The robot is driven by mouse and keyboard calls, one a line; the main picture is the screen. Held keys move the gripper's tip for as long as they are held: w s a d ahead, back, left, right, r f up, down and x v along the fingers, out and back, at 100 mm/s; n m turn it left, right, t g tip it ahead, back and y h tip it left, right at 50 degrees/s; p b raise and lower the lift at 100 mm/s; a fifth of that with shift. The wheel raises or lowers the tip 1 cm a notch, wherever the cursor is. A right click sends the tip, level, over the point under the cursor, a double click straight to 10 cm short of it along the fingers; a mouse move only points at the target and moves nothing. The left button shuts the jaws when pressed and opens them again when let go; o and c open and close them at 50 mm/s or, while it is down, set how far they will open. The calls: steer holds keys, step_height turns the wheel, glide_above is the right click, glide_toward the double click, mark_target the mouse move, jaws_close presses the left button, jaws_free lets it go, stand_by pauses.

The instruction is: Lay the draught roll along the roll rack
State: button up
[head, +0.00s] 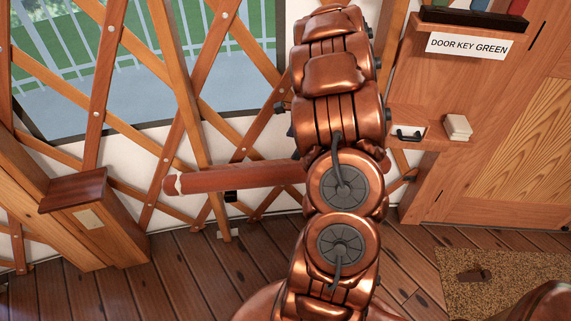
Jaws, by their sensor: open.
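A reddish-brown cylinder, which looks like the draught roll (240,177), lies roughly level in front of the lattice wall, left of my arm. Its left end has a pale band. The rest of the rack is not clear. My gripper is not visible; my arm's upright links fill the middle of the view.
A wooden ledge (75,190) juts out at the left. A speckled mat (520,268) lies on the plank floor, bearing a small brown piece (473,276).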

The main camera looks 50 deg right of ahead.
steer(key=s+a+r+n+g, duration=0.1)
steer(key=s+a+r+n, duration=0.2)
steer(key=a, duration=0.4)
steer(key=s+a+r+n+g, duration=0.1)
steer(key=a+r+n, duration=0.25)
steer(key=a, duration=0.45)
steer(key=s+a+r+n+g, duration=0.1)
steer(key=s+a+r+n, duration=0.15)
steer(key=a+n, duration=0.35)
steer(key=s+a+r+n+g+h, duration=0.1)
steer(key=s+a+n, duration=0.5)
steer(key=s, duration=0.2)
steer(key=s+a+r+n+g+h, duration=0.1)
steer(key=s+a+n+h, duration=0.1)
steer(key=s+a+n, duration=0.4)
steer(key=s+n, duration=0.1)
steer(key=s, duration=0.2)
steer(key=shift+s+a+r+g, duration=0.2)
steer(key=shift+r+g, duration=0.1)
steer(key=shift+g, duration=0.1)
step_height(320, 180, up, 16)
steer(key=w+t+p, duration=0.1)
steer(key=p, duration=1.3)
steer(key=shift+f, duration=0.2)
steer(key=shift+c, duration=0.4)
